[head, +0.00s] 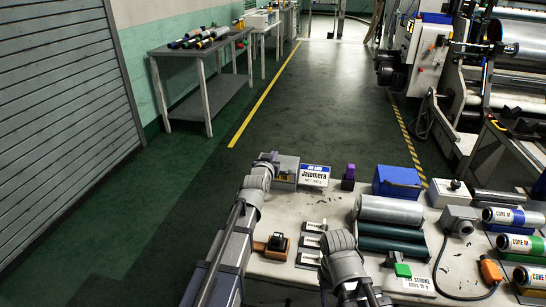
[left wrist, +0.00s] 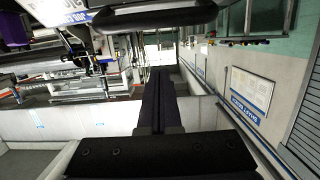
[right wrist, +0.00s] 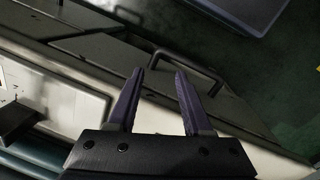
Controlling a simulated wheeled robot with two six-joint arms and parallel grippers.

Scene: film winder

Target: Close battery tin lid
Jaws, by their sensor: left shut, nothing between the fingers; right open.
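A grey box (head: 286,173), which looks like the battery tin, stands at the table's far left corner, left of the Jolomera sign. I cannot tell how its lid stands. My left gripper (head: 268,157) is beside its left side in the head view and hides part of it. In the left wrist view its fingers (left wrist: 158,95) are together with nothing between them. A dark rounded piece at the top of that view is too close to name. My right gripper (right wrist: 160,95) is open and empty in the right wrist view. Its fingertips are hidden in the head view.
The Jolomera sign (head: 314,175), a purple object (head: 348,177) and a blue box (head: 398,182) line the table's back. Rollers (head: 389,211) lie in the middle, right of my right arm. An orange-brown block (head: 273,246) sits near the left edge. The floor beyond is clear.

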